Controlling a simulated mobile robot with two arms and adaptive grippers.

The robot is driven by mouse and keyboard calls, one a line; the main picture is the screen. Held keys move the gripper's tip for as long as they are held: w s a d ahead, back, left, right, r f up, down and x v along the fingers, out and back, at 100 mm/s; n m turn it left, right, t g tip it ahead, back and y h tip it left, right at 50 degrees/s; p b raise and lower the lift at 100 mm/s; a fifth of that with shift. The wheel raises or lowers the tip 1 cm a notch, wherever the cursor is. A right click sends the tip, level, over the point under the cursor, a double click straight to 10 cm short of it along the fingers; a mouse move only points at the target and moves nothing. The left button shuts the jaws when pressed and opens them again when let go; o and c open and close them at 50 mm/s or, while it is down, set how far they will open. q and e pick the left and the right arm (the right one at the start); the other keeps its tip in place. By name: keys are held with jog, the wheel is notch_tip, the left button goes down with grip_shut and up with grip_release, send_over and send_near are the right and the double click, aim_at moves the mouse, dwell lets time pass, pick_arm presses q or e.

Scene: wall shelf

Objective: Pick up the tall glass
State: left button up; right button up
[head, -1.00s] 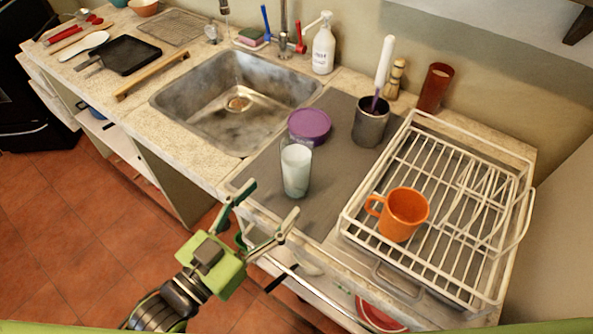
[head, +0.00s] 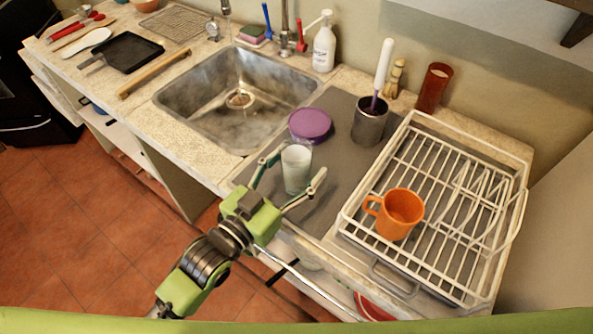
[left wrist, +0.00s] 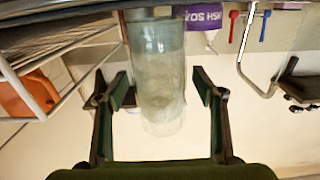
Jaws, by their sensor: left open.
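The tall glass (head: 296,170) is clear with a whitish look and stands upright on the grey mat (head: 338,133), right of the sink. My left gripper (head: 294,178) is open, with one finger at each side of the glass in the head view. In the left wrist view the glass (left wrist: 158,75) shows between the two open fingers (left wrist: 160,92), with a gap visible on both sides. I cannot tell whether the fingers reach fully around it. My right gripper is not in view.
A purple-lidded container (head: 311,124) stands just behind the glass. A grey cup with a white-handled brush (head: 370,121) is behind to the right. The white dish rack (head: 432,262) with an orange mug (head: 399,213) is at right. The sink (head: 205,88) is at left.

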pick_arm(q)
jog(key=c, duration=1.4)
jog(key=shift+c, duration=0.4)
jog(key=shift+r, duration=0.25)
